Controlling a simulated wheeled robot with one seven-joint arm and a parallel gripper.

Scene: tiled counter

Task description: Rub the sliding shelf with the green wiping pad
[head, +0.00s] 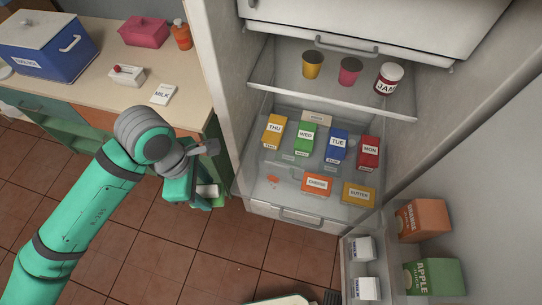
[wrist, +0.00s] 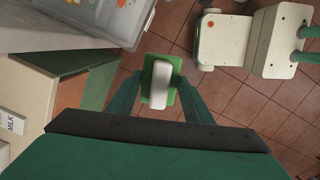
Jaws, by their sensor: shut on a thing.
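The green wiping pad (wrist: 159,67) has a white grip block (wrist: 159,80) on it, and my gripper (wrist: 160,88) is shut on that block, a finger at each side. In the head view, my gripper (head: 194,190) and the pad (head: 217,201) are just left of the open fridge, apart from the shelf. The clear lower shelf (head: 258,196), which looks like the sliding shelf, has a front handle (head: 301,217). Small orange spots (head: 272,180) mark its front left. Part of it shows in the wrist view (wrist: 85,28).
Colored boxes, including a cheese box (head: 317,184) and a butter box (head: 359,194), stand on the lower shelf. An upper shelf (head: 330,101) holds cups and jam. The open door rack (head: 375,250) is at right. A counter (head: 105,60) is at left.

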